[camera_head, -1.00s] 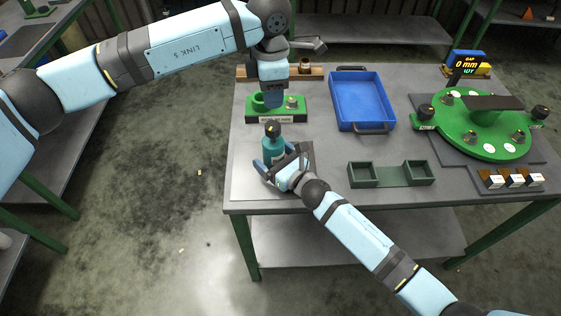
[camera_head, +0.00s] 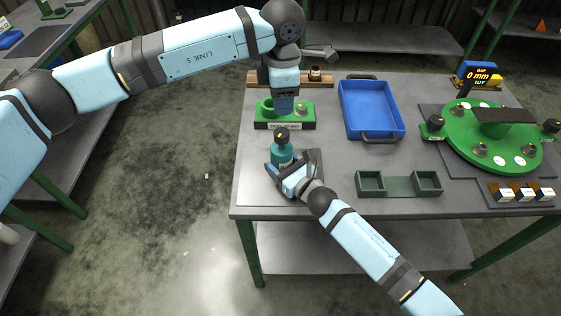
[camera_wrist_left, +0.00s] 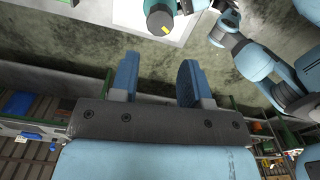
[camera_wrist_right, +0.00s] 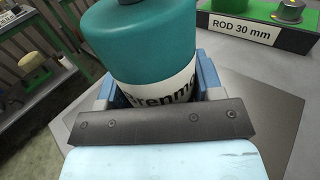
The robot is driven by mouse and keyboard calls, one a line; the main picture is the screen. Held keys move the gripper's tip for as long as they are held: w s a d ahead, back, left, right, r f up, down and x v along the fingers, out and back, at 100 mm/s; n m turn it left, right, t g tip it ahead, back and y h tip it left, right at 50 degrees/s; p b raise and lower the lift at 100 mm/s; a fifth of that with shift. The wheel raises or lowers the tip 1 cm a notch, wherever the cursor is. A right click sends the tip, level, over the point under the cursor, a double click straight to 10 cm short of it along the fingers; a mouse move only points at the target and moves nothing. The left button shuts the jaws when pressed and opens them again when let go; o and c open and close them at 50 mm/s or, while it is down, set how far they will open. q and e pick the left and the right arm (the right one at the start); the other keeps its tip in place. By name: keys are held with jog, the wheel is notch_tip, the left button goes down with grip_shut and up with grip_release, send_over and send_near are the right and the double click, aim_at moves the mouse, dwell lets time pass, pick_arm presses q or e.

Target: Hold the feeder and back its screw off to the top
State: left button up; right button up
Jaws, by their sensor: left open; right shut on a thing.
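The feeder is a teal bottle (camera_head: 283,156) with a black screw knob (camera_head: 281,135) that bears a yellow mark. It stands upright at the table's near left, on a pale plate. My right gripper (camera_head: 287,168) is shut around its body; the right wrist view shows the teal body (camera_wrist_right: 150,42) and a white printed label between the fingers. In that view the knob is mostly cut off at the top edge. My left gripper (camera_wrist_left: 157,78) is open and empty, pointing down behind the feeder. The left wrist view shows the knob (camera_wrist_left: 160,20) beyond its fingertips, apart from them.
A green block (camera_head: 300,121) labelled "ROD 30 mm" stands behind the feeder, under my left gripper. A blue tray (camera_head: 371,107), a green two-bin holder (camera_head: 399,186) and a round green fixture (camera_head: 490,153) with a gap display (camera_head: 480,75) lie to the right.

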pick_arm(q)
jog(key=shift+o, duration=0.2)
jog(key=o, duration=0.3)
jog(key=shift+o, duration=0.5)
jog(key=shift+a+f+n, duration=0.15)
jog(key=shift+f+n, duration=0.25)
notch_tip(320, 180, down, 5)
jog(key=s+a+n+g+h, duration=0.1)
jog(key=a+n+g+h, duration=0.1)
jog(key=n+g+h, duration=0.3)
jog(key=n+t+h, duration=0.2)
jog(key=n+h, duration=1.1)
jog(key=n, duration=1.4)
send_near(283, 132)
jog(key=d, duration=0.3)
jog(key=s+d, duration=0.1)
jog(key=d, duration=0.6)
jog(key=shift+s+f, duration=0.3)
jog(key=shift+f, duration=0.05)
jog(key=shift+c, duration=0.5)
jog(key=c, duration=0.8)
